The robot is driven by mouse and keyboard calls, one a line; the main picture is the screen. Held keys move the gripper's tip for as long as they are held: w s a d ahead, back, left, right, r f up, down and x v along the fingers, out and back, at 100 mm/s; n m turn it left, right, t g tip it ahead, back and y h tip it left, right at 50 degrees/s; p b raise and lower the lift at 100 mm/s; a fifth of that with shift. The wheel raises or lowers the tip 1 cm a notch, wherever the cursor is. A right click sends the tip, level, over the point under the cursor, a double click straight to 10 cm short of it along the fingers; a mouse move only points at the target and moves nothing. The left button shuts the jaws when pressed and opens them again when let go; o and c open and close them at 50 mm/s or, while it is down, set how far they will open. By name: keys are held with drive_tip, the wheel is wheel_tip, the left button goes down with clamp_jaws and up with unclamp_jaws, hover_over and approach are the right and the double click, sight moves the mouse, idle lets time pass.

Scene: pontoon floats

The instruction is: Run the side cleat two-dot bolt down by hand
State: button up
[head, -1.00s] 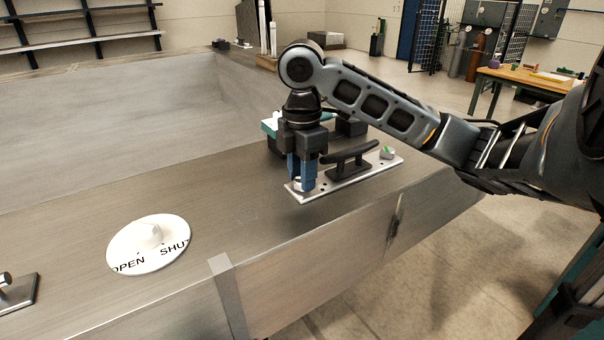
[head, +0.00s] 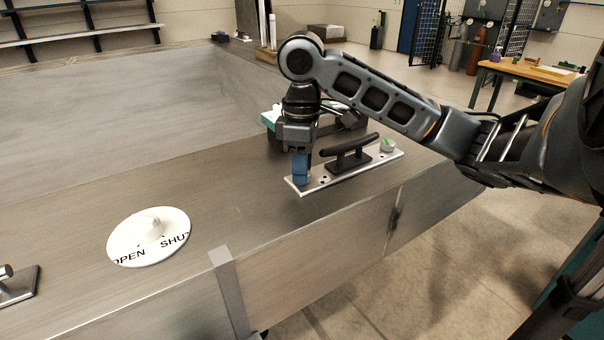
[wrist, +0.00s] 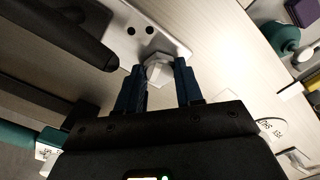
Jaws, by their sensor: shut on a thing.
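The side cleat is a black horn cleat (head: 350,154) on a pale plate (head: 335,178) on the metal deck; it also shows in the wrist view (wrist: 62,32). My gripper (head: 301,182) points straight down at the plate's near left end. In the wrist view its blue fingers (wrist: 160,84) are shut on a pale hex-headed bolt (wrist: 157,68). Two dark dots (wrist: 139,30) mark the plate beside this bolt. How far the bolt head stands above the plate is hard to tell. Another bolt head with a green mark (head: 388,146) is at the plate's far end.
A white disc lettered OPEN and SHUT (head: 140,246) lies on the deck to the left. A teal-topped item (head: 269,119) stands behind my gripper. A small metal fitting (head: 18,290) is at the lower left. The deck between disc and cleat is clear.

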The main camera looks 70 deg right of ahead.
drive_tip(key=m, duration=0.3)
drive_tip(key=o, duration=0.9)
